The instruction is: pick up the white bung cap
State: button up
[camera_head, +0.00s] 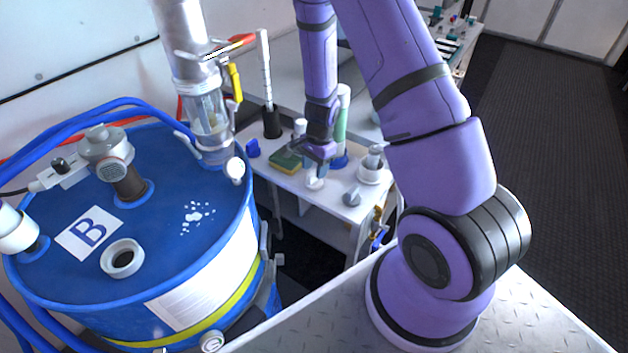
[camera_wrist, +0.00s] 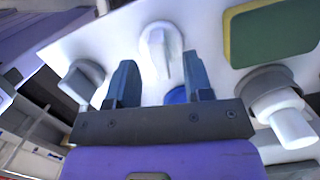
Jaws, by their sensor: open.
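The white bung cap (camera_head: 315,182) lies on the small white table, just below my gripper (camera_head: 321,158). In the wrist view the white bung cap (camera_wrist: 160,50) shows a raised grip bar and sits beyond the gap between the two dark fingers of my gripper (camera_wrist: 158,70). My gripper is open, with nothing between its fingers, and appears to be above and apart from the cap. A grey cap (camera_head: 351,197) lies to the right of the white one. It also shows left of the fingers in the wrist view (camera_wrist: 84,80).
The white table (camera_head: 326,203) also holds a green and yellow sponge (camera_head: 287,162), a white bottle (camera_head: 300,129), a green cylinder (camera_head: 341,125) on a blue base, and a white jar (camera_head: 371,170). A blue drum (camera_head: 160,240) marked B, with an open bung ring (camera_head: 122,258), stands left.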

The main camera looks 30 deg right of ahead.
aim_at(312, 183)
jog(key=shift+a+f, duration=0.15)
jog(key=shift+f, duration=1.05)
grip_shut()
jog(key=shift+r, duration=0.1)
